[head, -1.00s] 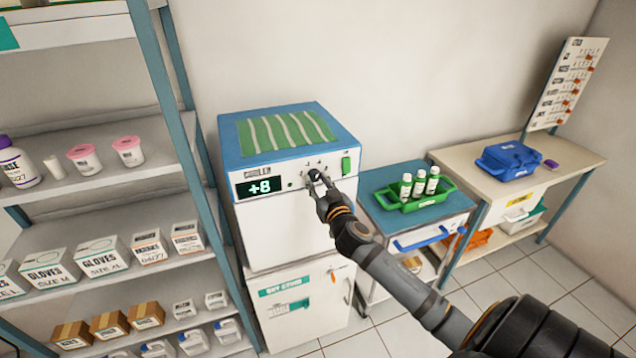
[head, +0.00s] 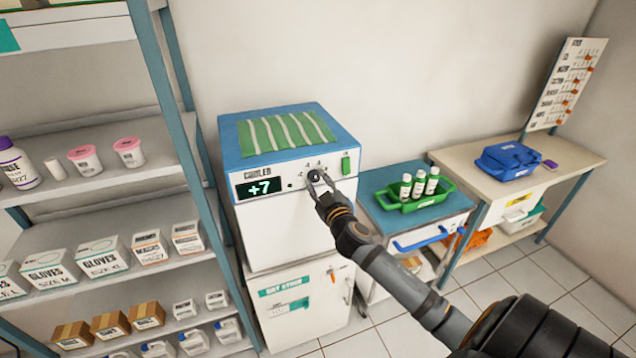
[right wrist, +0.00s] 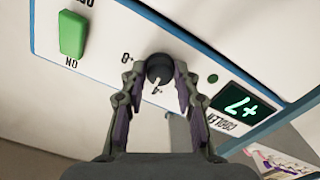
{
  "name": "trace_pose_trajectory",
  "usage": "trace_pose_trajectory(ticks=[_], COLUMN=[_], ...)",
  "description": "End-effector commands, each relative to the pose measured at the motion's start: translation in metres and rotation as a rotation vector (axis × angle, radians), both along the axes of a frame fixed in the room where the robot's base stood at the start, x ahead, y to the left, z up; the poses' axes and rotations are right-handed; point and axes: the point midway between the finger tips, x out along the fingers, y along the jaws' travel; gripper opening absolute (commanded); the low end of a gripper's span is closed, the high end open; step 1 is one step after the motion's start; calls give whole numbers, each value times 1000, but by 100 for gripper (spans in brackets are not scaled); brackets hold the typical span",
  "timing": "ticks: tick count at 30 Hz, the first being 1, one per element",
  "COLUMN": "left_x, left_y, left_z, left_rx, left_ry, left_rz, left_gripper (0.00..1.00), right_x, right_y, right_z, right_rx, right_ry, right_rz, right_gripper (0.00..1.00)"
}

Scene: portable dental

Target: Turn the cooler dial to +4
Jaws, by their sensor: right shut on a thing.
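The cooler (head: 285,230) is a white box with a blue top, standing on a white cabinet. The dark round dial (head: 314,177) is on the front panel, right of the display. My right gripper (head: 318,184) is at the dial. In the right wrist view its two fingers (right wrist: 160,85) are on either side of the dial (right wrist: 159,70), shut on it. A pale pointer mark shows on the dial face. My left gripper is not in view.
A green switch (head: 346,165) is on the panel right of the dial. A blue-topped cart with a green tray of bottles (head: 409,205) stands to the right. A shelf post (head: 172,110) rises at the left. A striped green mat (head: 287,131) lies on the cooler.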

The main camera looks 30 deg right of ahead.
Motion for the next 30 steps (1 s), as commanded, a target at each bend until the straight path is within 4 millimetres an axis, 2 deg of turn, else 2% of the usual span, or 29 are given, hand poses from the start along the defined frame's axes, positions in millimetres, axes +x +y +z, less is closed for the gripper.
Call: trace_pose_trajectory(ticks=[6, 15, 30], left_x=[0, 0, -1], left_y=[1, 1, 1], left_z=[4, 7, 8], left_rx=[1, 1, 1], left_ry=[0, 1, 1], left_rz=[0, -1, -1], left_gripper=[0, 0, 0], right_x=[0, 0, 0], right_y=[0, 0, 0], right_z=[0, 0, -1], right_rx=[-159, -307, -360], right_ry=[41, 75, 89], right_rz=[0, 0, 1], right_gripper=[0, 0, 0])
